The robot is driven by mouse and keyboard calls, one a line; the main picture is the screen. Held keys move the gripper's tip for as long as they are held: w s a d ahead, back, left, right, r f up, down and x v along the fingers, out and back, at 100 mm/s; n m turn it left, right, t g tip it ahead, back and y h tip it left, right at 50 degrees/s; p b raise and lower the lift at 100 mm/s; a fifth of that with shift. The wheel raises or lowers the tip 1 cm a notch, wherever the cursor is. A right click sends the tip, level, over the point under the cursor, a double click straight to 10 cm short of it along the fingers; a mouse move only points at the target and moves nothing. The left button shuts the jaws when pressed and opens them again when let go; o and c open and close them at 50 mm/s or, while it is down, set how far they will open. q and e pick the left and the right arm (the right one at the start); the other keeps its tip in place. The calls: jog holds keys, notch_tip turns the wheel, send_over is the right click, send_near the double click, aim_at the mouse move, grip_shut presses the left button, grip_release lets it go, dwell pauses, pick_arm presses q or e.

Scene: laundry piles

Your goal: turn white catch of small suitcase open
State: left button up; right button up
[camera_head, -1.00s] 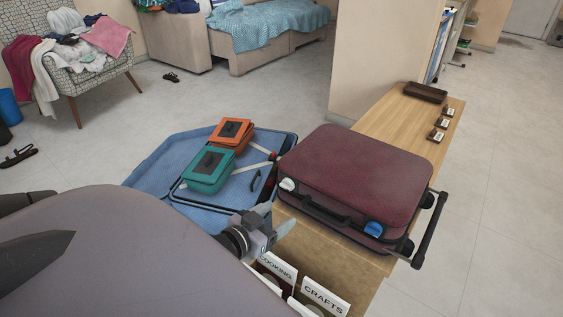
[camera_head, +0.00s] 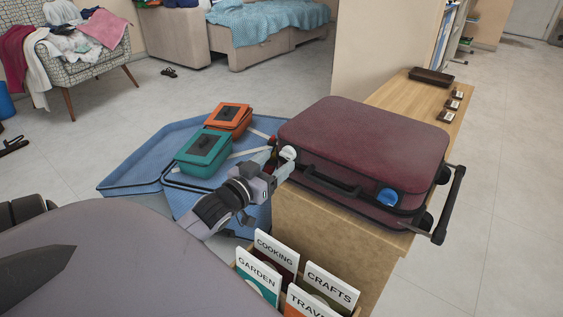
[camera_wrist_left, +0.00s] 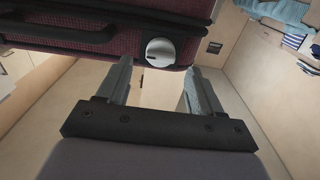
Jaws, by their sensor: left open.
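The small suitcase (camera_head: 365,145) is dark red with black trim and lies flat on a wooden bench. Its white catch (camera_head: 288,153) is at the left end of the front side, and a blue catch (camera_head: 388,197) is at the right end. In the left wrist view the white catch (camera_wrist_left: 160,52) is a round knob with a raised bar across it. My left gripper (camera_head: 276,165) is open right in front of the white catch. In the left wrist view its fingers (camera_wrist_left: 157,85) stand apart, with the catch just beyond and between their tips. My right gripper is not in view.
The wooden bench (camera_head: 330,235) carries small labelled items and a dark tray (camera_head: 432,77) behind the suitcase. A box of labelled folders (camera_head: 275,250) stands in front. A blue open suitcase (camera_head: 140,165) with teal (camera_head: 204,150) and orange (camera_head: 229,117) cases lies left.

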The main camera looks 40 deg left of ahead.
aim_at(285, 155)
pick_arm(q)
jog(key=shift+w+a+f+b, duration=0.1)
jog(key=shift+w+b, duration=0.25)
jog(key=shift+w, duration=1.25)
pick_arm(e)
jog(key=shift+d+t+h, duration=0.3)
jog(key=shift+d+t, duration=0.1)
pick_arm(q)
jog(key=c, duration=1.1)
jog(key=shift+o, duration=0.2)
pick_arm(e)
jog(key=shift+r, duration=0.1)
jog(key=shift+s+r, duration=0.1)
